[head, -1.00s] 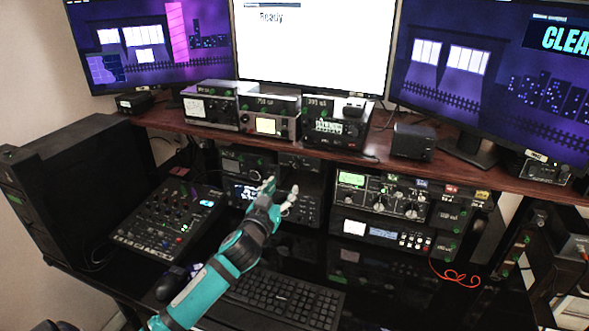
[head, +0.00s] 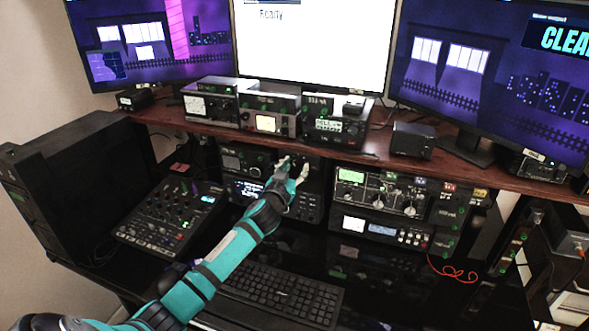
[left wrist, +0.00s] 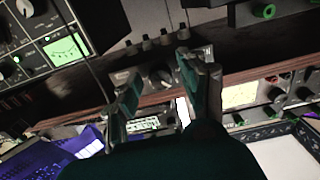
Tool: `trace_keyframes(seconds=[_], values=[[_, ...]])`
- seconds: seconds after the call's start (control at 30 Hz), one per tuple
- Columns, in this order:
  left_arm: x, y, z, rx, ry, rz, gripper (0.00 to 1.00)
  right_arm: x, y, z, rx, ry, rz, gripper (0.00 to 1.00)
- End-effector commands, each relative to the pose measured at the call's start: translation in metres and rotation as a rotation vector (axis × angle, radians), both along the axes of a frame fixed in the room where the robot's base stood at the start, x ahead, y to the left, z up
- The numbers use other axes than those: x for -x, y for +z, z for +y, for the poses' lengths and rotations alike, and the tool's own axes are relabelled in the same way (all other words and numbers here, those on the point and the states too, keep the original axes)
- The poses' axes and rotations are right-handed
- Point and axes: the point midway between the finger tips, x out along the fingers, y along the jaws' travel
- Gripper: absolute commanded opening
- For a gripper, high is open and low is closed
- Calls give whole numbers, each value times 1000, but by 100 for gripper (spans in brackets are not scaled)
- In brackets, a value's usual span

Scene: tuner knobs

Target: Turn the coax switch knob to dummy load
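My left gripper (head: 294,169) is open, with its two fingers spread in front of the dark units under the shelf, right of centre-left. In the left wrist view the open fingers (left wrist: 160,70) stand on either side of a dark round knob (left wrist: 161,77) on a small panel. This looks like the coax switch knob; its labels are too small to read, and I cannot tell its setting. Nothing is held, and I see no clear contact with the knob. In the head view the fingers largely hide that panel. My right gripper is out of view.
A radio with a lit green meter (head: 352,176) stands right of the gripper. A mixer (head: 172,215) lies left, and a keyboard (head: 284,294) lies below the arm. The wooden shelf (head: 375,160) runs just above the gripper. Bare dark desk shows in front of the right-hand units.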

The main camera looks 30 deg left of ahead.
Motion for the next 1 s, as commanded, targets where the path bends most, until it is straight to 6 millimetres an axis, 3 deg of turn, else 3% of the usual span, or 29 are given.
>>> trace_keyframes(seconds=[0.03,0.3,0.67,1.0], values=[[0,0,0,0,0,0,33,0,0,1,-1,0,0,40],[0,0,0,0,0,0,0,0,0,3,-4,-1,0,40],[0,0,0,-44,0,11,0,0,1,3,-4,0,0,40],[0,1,0,-272,0,64,0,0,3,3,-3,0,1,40]])
